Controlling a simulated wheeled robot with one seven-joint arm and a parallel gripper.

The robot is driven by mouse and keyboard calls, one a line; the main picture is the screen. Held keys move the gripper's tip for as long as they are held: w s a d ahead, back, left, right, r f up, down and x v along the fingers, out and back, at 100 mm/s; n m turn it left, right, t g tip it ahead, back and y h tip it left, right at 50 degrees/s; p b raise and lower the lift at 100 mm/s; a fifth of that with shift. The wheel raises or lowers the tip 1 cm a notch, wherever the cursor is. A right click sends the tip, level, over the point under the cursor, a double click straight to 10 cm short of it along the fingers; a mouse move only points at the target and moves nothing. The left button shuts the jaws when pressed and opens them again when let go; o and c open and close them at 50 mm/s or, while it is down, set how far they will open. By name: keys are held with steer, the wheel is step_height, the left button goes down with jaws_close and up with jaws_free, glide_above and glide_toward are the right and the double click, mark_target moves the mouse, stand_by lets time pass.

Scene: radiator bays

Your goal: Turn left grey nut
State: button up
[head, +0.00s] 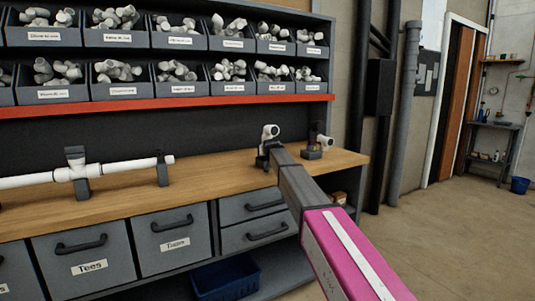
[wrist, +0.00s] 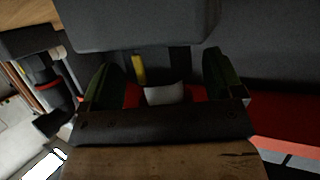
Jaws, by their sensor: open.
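My gripper (head: 266,158) is at the bench top, at the far end of my arm, next to a white elbow fitting (head: 269,131). In the wrist view my gripper (wrist: 161,75) is open, its two dark green fingers spread left and right. A small white part (wrist: 165,94) with red on both sides shows between or beyond them; I cannot tell whether they touch it. A second white fitting (head: 325,141) stands in a dark grey holder (head: 311,153) to the right. I cannot make out a grey nut clearly; my gripper and arm hide the left fitting's base.
A white pipe with a tee (head: 72,173) rests in grey supports on the left of the wooden bench (head: 215,174). Bins of fittings (head: 180,40) stand above a red shelf edge (head: 180,105). Grey drawers (head: 85,254) are below. Open floor (head: 430,230) lies right.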

steer(key=c, duration=0.9)
steer(key=shift+d+n+y, duration=0.1)
steer(key=shift+n+y, duration=0.3)
steer(key=shift+y, duration=0.1)
steer(key=shift+w+d+n+g+y, duration=0.15)
steer(key=shift+n+g+y, duration=0.35)
steer(key=shift+n+y, duration=0.4)
steer(key=shift+d+n+g+y, duration=0.1)
steer(key=shift+n+g+y, duration=0.4)
steer(key=shift+n+y, duration=0.35)
steer(key=n+g+y, duration=0.4)
steer(key=shift+w+d+n, duration=0.2)
steer(key=shift+w+n, duration=0.15)
steer(key=shift+w, duration=0.05)
steer(key=n+g, duration=0.1)
steer(key=g, duration=0.1)
steer(key=n+g+y, duration=0.1)
steer(key=n+g, duration=0.1)
steer(key=n+g+y, duration=0.1)
steer(key=n+g, duration=0.1)
steer(key=shift+w+d, duration=0.1)
steer(key=shift+w, duration=0.25)
steer(key=shift+n+g, duration=1.9)
steer(key=shift+g, duration=0.1)
